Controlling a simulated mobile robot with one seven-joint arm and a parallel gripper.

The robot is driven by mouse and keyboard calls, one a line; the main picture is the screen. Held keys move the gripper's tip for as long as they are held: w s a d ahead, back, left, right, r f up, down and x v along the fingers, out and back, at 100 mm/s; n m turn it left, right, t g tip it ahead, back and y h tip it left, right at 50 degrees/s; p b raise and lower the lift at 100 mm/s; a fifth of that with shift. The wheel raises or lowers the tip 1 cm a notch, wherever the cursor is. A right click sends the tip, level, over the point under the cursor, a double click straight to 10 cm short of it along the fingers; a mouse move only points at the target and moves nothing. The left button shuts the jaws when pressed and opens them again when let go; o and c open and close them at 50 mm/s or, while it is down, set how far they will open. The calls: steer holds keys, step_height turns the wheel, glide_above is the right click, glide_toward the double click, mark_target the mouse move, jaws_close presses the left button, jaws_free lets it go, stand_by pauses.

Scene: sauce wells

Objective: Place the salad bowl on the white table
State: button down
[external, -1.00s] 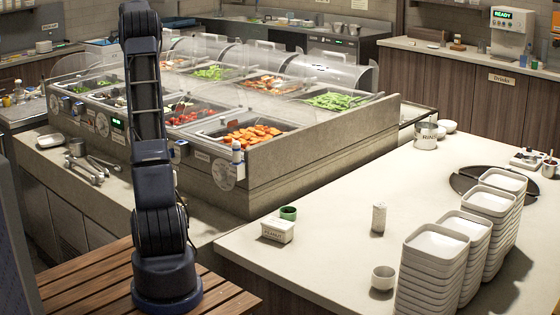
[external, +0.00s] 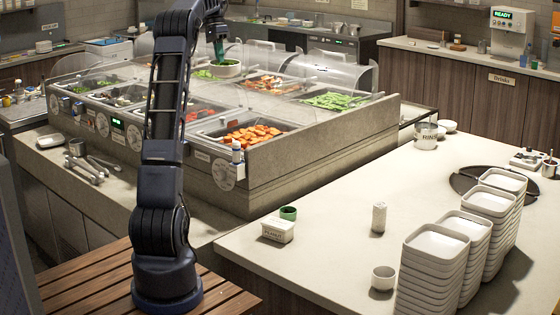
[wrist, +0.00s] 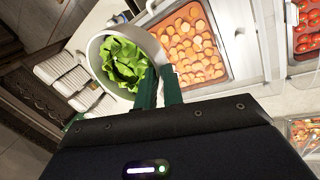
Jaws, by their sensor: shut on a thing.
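The salad bowl (external: 228,69) is white, with green leaves inside. My gripper (external: 220,56) is shut on its rim and holds it up over the salad bar. In the wrist view the bowl's rim (wrist: 93,52) sits between the green fingers of my gripper (wrist: 160,82), and the leaves show inside. The white table (external: 335,215) is the pale counter on the right, in front of the salad bar and apart from the bowl.
On the white table stand stacked white dishes (external: 433,265), a small cup (external: 383,278), a shaker (external: 379,218), a labelled tub (external: 277,231) and a green cup (external: 288,213). The salad bar (external: 300,150) has clear curved guards. The table's middle is mostly free.

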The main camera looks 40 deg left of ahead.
steer(key=w+d, duration=0.6)
steer(key=d, duration=0.4)
steer(key=w+d, duration=0.6)
steer(key=d, duration=0.4)
glide_above(341, 208)
steer(key=shift+h, duration=0.3)
step_height(341, 208, down, 46)
steer(key=shift+s+r, duration=0.1)
steer(key=shift+s, duration=0.05)
steer(key=c, duration=1.9)
jaws_free()
steer(key=shift+c, duration=0.2)
steer(key=o, duration=0.4)
